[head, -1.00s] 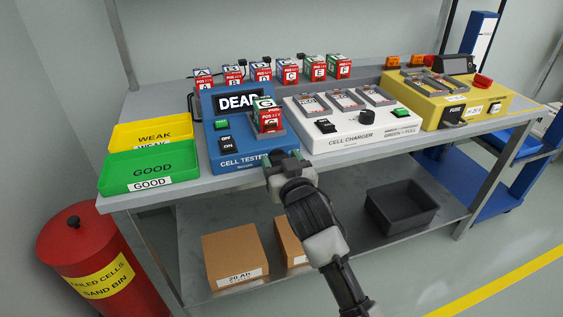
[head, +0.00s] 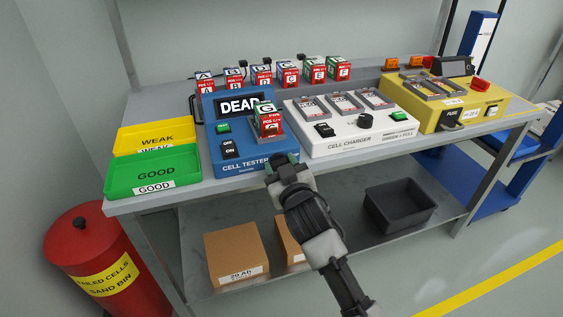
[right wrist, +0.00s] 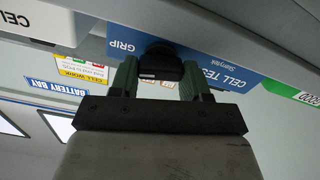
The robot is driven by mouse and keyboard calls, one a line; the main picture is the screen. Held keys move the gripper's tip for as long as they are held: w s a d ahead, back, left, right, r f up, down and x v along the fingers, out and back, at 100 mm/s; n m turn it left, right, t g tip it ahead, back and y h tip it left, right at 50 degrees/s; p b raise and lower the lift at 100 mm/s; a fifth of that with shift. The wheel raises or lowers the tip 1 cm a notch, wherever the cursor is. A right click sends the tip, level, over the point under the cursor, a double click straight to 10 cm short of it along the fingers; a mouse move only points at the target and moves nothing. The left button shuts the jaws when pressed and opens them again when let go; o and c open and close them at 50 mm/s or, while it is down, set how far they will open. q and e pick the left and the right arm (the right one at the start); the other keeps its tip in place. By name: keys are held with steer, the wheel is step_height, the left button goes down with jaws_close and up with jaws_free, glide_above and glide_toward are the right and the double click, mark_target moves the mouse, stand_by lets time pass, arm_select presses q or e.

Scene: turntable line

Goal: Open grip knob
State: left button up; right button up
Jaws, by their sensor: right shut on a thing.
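The cell tester (head: 240,150) is a blue box with a screen reading DEAD, and cell G (head: 268,124) stands in its slot. The black grip knob (right wrist: 160,62) sticks out of the tester's front face beside the word GRIP in the right wrist view. My right gripper (head: 282,163) is at the tester's lower front edge. In the right wrist view its green fingers (right wrist: 158,78) stand on both sides of the knob, shut on it. The knob is hidden behind the gripper in the head view. My left gripper is not in view.
A white cell charger (head: 350,128) and a yellow unit (head: 430,115) stand right of the tester. A green GOOD tray (head: 188,158) and a yellow WEAK tray (head: 190,133) are left. Several cells stand behind. A red bin (head: 85,245) is at lower left.

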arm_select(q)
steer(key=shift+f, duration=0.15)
arm_select(e)
steer(key=o, duration=0.9)
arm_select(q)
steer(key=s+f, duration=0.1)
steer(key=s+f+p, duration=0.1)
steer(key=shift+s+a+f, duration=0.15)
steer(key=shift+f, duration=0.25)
arm_select(e)
steer(key=v, duration=1)
steer(key=shift+s+d, duration=0.1)
steer(key=shift+s, duration=0.3)
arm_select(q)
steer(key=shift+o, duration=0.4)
